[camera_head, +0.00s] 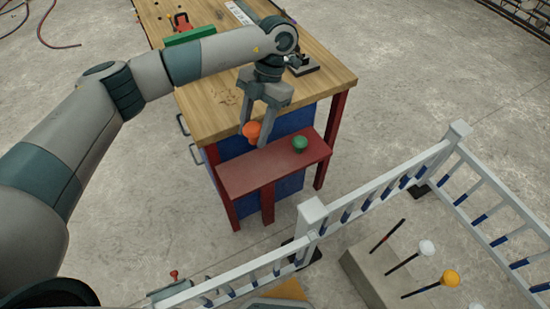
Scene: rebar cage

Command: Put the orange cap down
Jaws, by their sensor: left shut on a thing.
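The orange cap (251,130) is between the fingers of my left gripper (255,135), which is shut on it. The gripper points down over the red shelf (245,178) at the front of the workbench. I cannot tell whether the cap touches the shelf. A green cap (300,143) sits on the shelf to the right of the orange cap. My right gripper is not in view.
The wooden workbench (210,110) stands behind the shelf, with a green block and tools on it. A white railing (385,185) runs at the front right.

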